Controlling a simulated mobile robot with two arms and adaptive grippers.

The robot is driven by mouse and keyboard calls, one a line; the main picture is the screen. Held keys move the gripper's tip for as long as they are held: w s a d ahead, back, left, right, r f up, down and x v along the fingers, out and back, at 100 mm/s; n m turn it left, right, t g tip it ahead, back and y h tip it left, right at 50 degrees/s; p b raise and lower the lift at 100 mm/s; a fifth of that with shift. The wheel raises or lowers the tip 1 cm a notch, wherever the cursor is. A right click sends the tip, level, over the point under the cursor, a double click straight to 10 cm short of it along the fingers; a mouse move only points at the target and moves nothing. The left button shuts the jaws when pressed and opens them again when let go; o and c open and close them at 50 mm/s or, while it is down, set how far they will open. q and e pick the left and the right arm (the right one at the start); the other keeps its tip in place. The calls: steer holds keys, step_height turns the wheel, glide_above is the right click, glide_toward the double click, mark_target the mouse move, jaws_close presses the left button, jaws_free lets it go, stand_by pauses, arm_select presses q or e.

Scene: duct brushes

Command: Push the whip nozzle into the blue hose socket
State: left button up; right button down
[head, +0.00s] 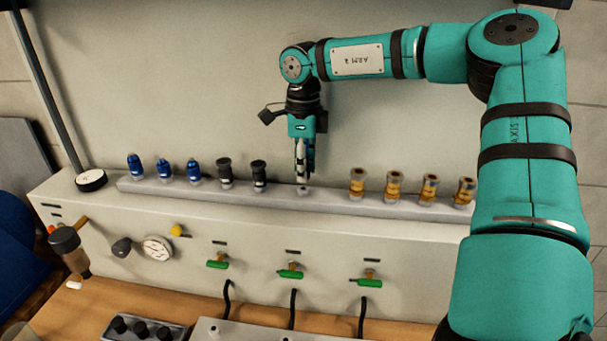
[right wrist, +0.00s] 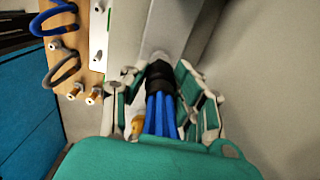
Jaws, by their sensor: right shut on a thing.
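My right gripper (head: 303,172) points down at the long rail, in the gap between the black and the brass nozzles. In the right wrist view its fingers (right wrist: 163,88) are shut on the whip nozzle, which has a black collar (right wrist: 159,72) and several blue strands (right wrist: 160,112). A pale tip shows at the rail just below the fingers; I cannot tell whether the nozzle still rests in the rail. A looped blue hose (right wrist: 59,10) lies at the upper left of the right wrist view, with a brass-coloured end (right wrist: 56,44) that may be its socket. My left gripper is not in view.
The rail (head: 330,200) bears blue nozzles (head: 164,169), black nozzles (head: 224,172) and brass nozzles (head: 394,184). Below it are green-handled valves (head: 290,274) and a gauge (head: 157,248). A dark grey hose (right wrist: 63,72) lies beside the blue one.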

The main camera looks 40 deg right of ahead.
steer(key=shift+r+p, duration=0.85)
steer(key=shift+r, duration=0.8)
steer(key=shift+s+f, duration=0.1)
steer(key=shift+f, duration=0.05)
